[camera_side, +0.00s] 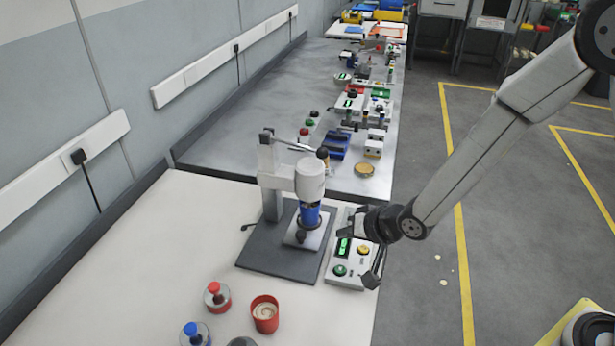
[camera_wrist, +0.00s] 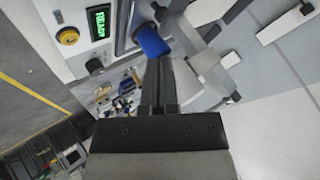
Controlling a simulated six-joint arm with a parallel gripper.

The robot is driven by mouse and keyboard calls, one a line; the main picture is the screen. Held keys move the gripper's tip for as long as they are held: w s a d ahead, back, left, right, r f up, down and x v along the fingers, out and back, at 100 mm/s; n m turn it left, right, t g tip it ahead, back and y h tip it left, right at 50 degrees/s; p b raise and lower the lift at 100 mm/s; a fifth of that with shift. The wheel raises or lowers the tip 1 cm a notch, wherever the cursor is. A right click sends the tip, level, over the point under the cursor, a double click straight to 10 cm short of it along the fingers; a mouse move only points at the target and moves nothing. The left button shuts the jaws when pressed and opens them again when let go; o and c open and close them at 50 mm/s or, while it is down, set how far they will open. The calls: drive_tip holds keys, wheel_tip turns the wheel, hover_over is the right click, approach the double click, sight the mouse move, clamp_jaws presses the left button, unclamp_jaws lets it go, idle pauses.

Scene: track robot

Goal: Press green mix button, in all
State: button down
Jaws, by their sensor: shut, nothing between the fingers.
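A grey control box (camera_side: 348,262) stands beside the mixer in the side view. The green button (camera_side: 340,270) is on its near left part, below a lit green display (camera_side: 343,247). A yellow button (camera_side: 363,250) is to the right. My gripper (camera_side: 374,278) is shut and empty, its dark fingers at the box's right side, apart from the green button in the picture. Whether it touches the box I cannot tell. In the wrist view the closed fingers (camera_wrist: 160,82) show below the box's display (camera_wrist: 98,21) and yellow button (camera_wrist: 68,36); I cannot make out the green button there.
The mixer (camera_side: 310,180) holds a blue cup (camera_side: 310,214) on a dark base. A red cup (camera_side: 265,315) and red- and blue-topped containers (camera_side: 216,295) stand at the front. A grey bench behind carries several devices. The white table's left side is clear.

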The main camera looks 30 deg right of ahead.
sight(343, 271)
drive_tip(key=shift+f, duration=0.2)
drive_tip(key=shift+f, duration=4.2)
drive_tip(key=shift+f, duration=0.8)
drive_tip(key=shift+r, duration=0.8)
drive_tip(key=shift+r, duration=2.5)
